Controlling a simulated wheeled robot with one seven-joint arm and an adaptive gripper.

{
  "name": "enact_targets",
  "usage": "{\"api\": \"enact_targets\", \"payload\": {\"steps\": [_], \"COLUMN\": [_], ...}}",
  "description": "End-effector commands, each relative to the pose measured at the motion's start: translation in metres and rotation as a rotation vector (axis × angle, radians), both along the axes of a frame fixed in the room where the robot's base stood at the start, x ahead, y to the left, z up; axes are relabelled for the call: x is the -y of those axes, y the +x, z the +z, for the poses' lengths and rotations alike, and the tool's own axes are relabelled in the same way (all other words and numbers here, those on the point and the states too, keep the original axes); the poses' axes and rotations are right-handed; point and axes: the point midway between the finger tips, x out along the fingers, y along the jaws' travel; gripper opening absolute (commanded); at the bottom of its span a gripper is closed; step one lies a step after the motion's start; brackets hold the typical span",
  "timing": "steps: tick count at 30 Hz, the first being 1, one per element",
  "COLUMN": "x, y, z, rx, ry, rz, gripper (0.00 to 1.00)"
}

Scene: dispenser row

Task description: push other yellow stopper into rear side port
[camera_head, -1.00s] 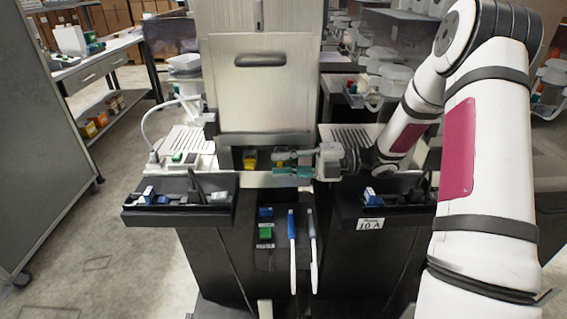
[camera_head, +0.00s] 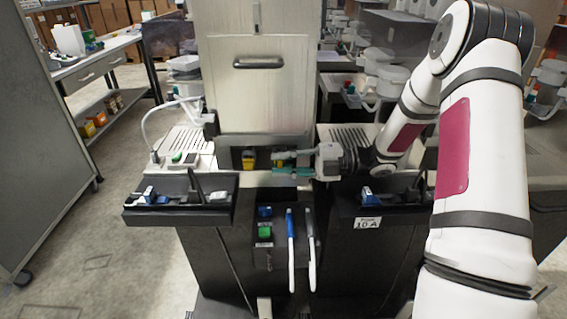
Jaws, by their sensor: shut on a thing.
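A yellow stopper (camera_head: 249,158) shows in the dark recess below the tall metal panel, left of my gripper. My gripper (camera_head: 279,163) reaches in from the right with its teal fingers at the same recess. It is shut on a second yellow stopper, of which only a small patch shows between and behind the fingers. The rear side port cannot be made out. Whether the held stopper touches a port is too small to tell.
Black trays with small blue and white items stand at left (camera_head: 180,212) and right (camera_head: 396,206).

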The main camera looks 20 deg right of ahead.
Motion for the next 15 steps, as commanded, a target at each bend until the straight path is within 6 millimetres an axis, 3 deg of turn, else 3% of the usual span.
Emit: {"api": "enact_targets", "payload": {"steps": [15], "x": [0.0023], "y": [0.0075], "z": [-0.0004], "rx": [0.001], "ry": [0.000], "rz": [0.000], "gripper": [0.10]}}
